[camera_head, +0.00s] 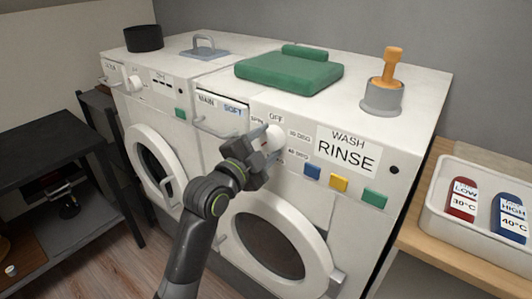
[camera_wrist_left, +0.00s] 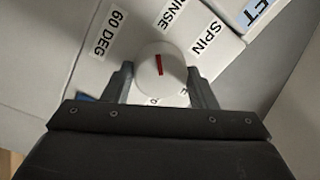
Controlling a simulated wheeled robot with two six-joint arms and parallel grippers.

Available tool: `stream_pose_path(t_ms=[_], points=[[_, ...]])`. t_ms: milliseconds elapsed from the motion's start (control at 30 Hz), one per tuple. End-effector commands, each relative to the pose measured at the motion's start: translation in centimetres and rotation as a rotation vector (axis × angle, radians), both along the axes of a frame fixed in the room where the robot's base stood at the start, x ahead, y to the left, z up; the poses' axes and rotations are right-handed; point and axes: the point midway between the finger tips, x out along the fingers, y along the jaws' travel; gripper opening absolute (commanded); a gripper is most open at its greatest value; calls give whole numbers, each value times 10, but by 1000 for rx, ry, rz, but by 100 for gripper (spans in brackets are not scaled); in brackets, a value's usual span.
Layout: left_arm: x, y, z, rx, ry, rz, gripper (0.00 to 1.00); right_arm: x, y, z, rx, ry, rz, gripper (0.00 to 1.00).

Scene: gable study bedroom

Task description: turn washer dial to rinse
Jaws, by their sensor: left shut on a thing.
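The right-hand washer (camera_head: 225,85) has a white dial (camera_head: 273,137) on its front panel. My left gripper (camera_head: 262,148) is shut on this dial, and its body hides part of it and some labels. In the left wrist view the round dial (camera_wrist_left: 162,75) sits between the two fingers (camera_wrist_left: 162,88). Its red mark points up and slightly left in that view, toward the gap between the "60 DEG" label (camera_wrist_left: 108,34) and the "RINSE" label (camera_wrist_left: 180,18), nearer "RINSE". A "SPIN" label (camera_wrist_left: 206,38) lies to the right. The panel's sign (camera_head: 347,150) reads "WASH RINSE". My right gripper is not in view.
Blue, yellow and green buttons (camera_head: 339,183) sit below the sign, above the round door (camera_head: 313,222). A second washer (camera_head: 160,68) is at left, a white tray (camera_head: 432,215) at right.

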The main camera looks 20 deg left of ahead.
Motion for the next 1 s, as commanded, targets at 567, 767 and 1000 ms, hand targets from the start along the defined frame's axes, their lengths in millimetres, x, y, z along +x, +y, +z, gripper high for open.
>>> stream_pose_path(t_ms=[567, 767, 1000], points=[[0, 0, -2, 206, -71, -1, 29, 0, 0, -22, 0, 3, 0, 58], [0, 0, -2, 212, -73, -2, 29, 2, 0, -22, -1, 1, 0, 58], [0, 0, -2, 211, -72, -2, 55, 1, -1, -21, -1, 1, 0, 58]])
